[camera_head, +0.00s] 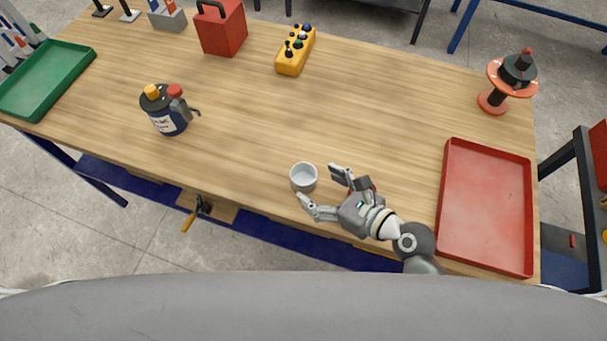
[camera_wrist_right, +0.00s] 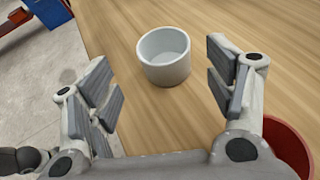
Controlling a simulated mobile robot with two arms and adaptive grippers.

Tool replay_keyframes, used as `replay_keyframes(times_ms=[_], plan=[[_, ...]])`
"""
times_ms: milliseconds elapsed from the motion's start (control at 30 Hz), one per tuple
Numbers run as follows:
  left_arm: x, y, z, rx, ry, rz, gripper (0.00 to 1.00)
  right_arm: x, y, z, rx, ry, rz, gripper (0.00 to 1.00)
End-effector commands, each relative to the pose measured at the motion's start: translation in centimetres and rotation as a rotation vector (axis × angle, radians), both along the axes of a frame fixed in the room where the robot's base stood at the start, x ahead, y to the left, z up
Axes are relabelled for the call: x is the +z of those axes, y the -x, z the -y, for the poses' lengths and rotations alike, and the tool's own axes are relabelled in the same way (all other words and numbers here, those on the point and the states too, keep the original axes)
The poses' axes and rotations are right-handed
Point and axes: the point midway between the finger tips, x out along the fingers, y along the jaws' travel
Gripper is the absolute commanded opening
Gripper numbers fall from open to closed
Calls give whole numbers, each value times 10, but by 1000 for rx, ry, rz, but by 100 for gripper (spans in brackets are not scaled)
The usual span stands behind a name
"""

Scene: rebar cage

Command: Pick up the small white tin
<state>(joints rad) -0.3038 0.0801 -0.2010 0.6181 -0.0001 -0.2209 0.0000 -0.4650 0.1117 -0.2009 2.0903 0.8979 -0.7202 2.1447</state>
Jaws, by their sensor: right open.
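The small white tin (camera_head: 304,177) stands upright on the wooden table near its front edge, open at the top and looking empty. It also shows in the right wrist view (camera_wrist_right: 164,58), ahead of the fingertips and roughly between the two fingers. My right gripper (camera_head: 322,188) is open and empty, just to the right of the tin, with its fingers pointing at it. In the right wrist view its fingers (camera_wrist_right: 160,85) are spread wide, and I see no contact with the tin. My left gripper is not in view.
A red tray (camera_head: 486,205) lies to the right of my right arm. A dark blue canister (camera_head: 167,112) stands at left. A yellow control box (camera_head: 296,50), a red box (camera_head: 221,28), a green tray (camera_head: 44,80) and an orange reel (camera_head: 511,80) stand farther away. The table's middle is clear.

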Motion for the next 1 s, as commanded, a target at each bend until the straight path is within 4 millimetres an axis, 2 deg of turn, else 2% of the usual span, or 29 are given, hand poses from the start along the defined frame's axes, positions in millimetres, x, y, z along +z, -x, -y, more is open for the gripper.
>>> replay_keyframes(times_ms=[267,600,900,1000], plan=[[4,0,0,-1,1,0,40,-5,-15,-14,0,0,1,76],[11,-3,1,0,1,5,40,-19,-42,-40,0,1,1,76],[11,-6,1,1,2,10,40,-21,-44,-42,-1,1,1,76],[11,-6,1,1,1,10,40,-21,-44,-42,-1,1,1,63]])
